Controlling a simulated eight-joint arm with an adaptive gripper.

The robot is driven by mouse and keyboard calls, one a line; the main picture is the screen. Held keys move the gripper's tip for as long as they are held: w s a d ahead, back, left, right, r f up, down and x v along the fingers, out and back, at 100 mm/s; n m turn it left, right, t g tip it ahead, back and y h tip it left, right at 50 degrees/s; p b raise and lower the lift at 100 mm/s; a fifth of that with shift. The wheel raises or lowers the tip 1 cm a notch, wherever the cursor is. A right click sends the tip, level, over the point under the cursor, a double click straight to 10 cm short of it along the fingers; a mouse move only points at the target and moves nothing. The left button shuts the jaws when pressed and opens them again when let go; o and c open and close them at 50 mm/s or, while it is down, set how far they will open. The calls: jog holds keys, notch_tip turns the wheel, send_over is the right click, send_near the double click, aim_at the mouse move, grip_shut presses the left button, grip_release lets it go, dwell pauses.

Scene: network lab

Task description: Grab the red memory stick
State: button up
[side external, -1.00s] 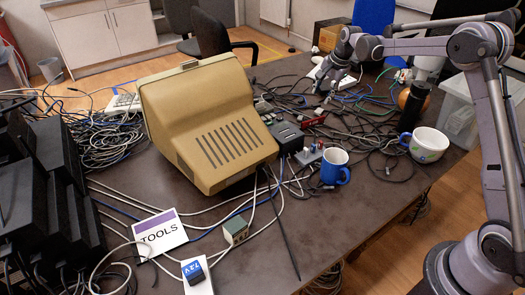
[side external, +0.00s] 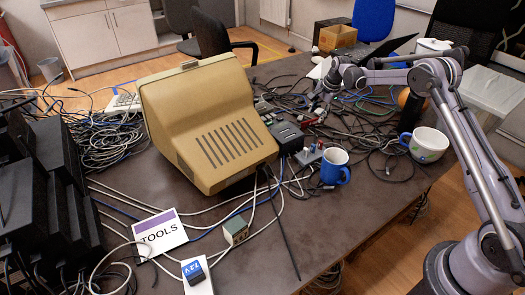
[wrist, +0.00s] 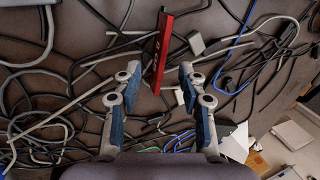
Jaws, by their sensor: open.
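The red memory stick (wrist: 160,50) is a long, thin red bar with pale marks in the wrist view. It lies among cables on the dark table, just beyond my fingertips and roughly in line with the gap between them. My gripper (wrist: 159,76) is open, its two blue-padded fingers apart with nothing held. In the side external view my gripper (side external: 322,97) is low over the cable tangle behind the blue mug. A small red patch (side external: 308,122) near it there may be the stick, but it is too small to be sure.
A beige monitor (side external: 210,125), a black box (side external: 287,136) and a blue mug (side external: 336,168) stand left and in front of my gripper. Loose cables (side external: 365,132) surround the area.

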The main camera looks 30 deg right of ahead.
aim_at(314, 120)
jog(key=shift+x, duration=1.9)
jog(key=shift+d, duration=0.1)
grip_shut()
jog(key=shift+r, duration=0.1)
